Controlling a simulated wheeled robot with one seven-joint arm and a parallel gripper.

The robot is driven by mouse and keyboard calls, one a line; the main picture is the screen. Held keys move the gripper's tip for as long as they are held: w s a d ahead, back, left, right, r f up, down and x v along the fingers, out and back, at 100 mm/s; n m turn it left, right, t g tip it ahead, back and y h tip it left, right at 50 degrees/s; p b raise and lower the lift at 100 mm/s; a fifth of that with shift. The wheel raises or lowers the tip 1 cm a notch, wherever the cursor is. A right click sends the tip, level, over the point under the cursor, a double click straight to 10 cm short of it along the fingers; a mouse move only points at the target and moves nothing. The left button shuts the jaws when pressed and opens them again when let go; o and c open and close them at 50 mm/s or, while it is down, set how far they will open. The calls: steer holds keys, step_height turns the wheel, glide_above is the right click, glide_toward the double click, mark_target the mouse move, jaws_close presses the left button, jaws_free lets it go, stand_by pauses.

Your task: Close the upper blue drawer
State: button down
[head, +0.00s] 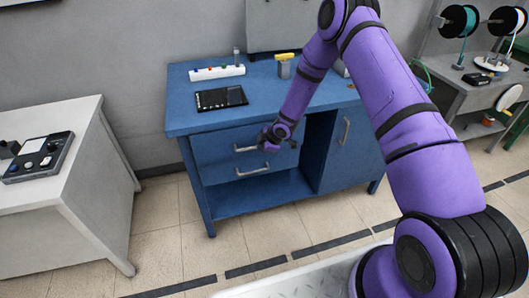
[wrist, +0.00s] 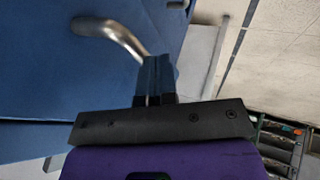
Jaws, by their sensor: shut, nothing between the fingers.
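The upper blue drawer (head: 217,148) is in the left part of the blue desk, with a silver bar handle (head: 245,149). Its front looks about flush with the desk in the head view; a small opening cannot be ruled out. The lower drawer (head: 222,170) with its own handle (head: 253,171) is beneath it. My gripper (head: 268,146) is at the right part of the upper drawer front, right of the handle. In the wrist view the shut, empty fingers (wrist: 155,78) point at a blue front, beside a curved metal handle (wrist: 118,33). Contact cannot be told.
A cabinet door (head: 351,140) is right of the drawers. A white table (head: 75,190) stands left. Tiled floor between is clear.

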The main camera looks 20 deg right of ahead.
steer(key=shift+w+r, duration=0.1)
steer(key=shift+w, duration=1.15)
steer(key=shift+w+r, duration=0.1)
